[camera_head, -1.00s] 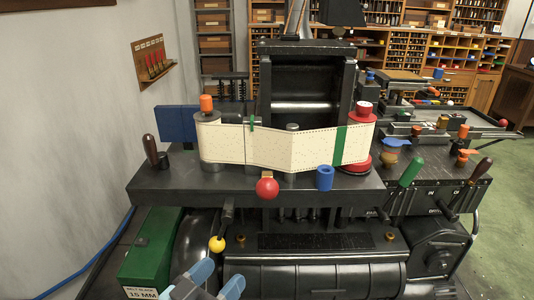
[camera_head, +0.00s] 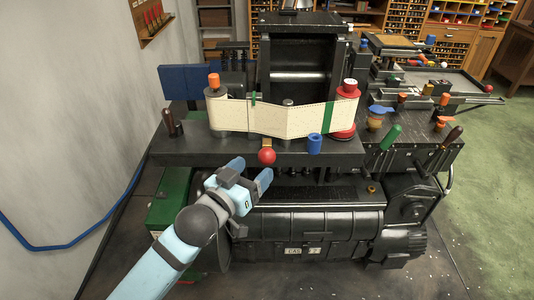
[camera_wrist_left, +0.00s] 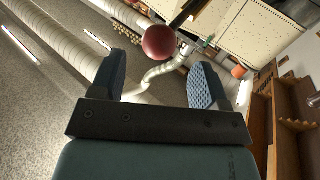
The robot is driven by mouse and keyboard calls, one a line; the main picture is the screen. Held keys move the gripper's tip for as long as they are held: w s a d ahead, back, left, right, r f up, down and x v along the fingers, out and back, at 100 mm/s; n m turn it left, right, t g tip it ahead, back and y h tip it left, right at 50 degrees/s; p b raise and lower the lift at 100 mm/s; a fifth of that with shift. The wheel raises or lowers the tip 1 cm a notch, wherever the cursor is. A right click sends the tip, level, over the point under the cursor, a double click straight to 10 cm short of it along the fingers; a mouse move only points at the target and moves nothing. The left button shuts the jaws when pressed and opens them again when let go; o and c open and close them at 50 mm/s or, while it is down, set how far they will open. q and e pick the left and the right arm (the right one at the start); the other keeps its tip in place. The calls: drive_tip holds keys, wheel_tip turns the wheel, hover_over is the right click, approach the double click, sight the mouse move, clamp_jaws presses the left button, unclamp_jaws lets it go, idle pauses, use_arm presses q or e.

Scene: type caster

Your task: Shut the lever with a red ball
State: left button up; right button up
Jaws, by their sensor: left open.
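The red ball (camera_head: 267,156) sits at the end of its lever, at the front edge of the dark machine top. In the left wrist view the ball (camera_wrist_left: 159,41) lies just beyond the fingertips, between their lines, with a dark lever rod (camera_wrist_left: 183,14) running up and right from it. My left gripper (camera_head: 252,168) is open and empty, just in front of and slightly left of the ball. Both fingers show apart in the left wrist view (camera_wrist_left: 158,75). I see no contact with the ball. My right gripper is not in view.
A cream paper strip (camera_head: 265,116) runs between two spools above the ball. A blue cup (camera_head: 314,143) stands right of the ball. A grey wall (camera_head: 70,120) bounds the left.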

sight(261, 162)
use_arm(q)
drive_tip(key=x, duration=0.6)
drive_tip(key=shift+d, duration=0.1)
drive_tip(key=shift+c, duration=0.5)
drive_tip(key=c, duration=1.1)
drive_tip(key=shift+p, duration=0.3)
